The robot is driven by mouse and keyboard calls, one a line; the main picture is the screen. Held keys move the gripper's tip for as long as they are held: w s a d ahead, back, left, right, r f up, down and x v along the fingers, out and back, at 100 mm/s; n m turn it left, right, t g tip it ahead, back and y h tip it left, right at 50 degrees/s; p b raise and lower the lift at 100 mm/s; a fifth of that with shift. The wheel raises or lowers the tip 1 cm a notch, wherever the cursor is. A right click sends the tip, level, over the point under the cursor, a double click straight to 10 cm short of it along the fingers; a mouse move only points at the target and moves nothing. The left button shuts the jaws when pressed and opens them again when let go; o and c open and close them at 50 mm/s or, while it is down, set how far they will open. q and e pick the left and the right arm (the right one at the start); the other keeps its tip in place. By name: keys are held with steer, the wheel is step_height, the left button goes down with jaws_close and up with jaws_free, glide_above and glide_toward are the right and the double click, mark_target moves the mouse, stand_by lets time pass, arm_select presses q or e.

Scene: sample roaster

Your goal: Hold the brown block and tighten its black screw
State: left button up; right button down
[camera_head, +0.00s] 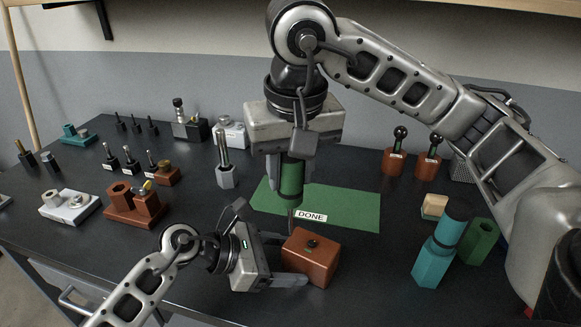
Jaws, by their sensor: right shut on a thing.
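The brown block (301,264) sits on the dark table at the front centre, with its black screw (312,243) on its top face. My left gripper (284,262) is at the block's left side with its jaws apart. One finger lies along the block's front lower edge; the other is mostly hidden behind the block. I cannot tell whether they touch it. My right gripper (291,160) is shut on a green-handled screwdriver (291,183), held upright with its shaft pointing down. The shaft is left of the screw in the picture, apart from it.
A green mat (345,207) labelled DONE lies behind the block. Teal (432,262) and green (479,241) blocks and a small wooden block (434,206) stand right. Two brown tool holders (393,162) are at the back right. Several fixtures, including a brown one (135,205), fill the left.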

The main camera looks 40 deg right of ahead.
mark_target(332, 254)
arm_select(q)
jaws_close()
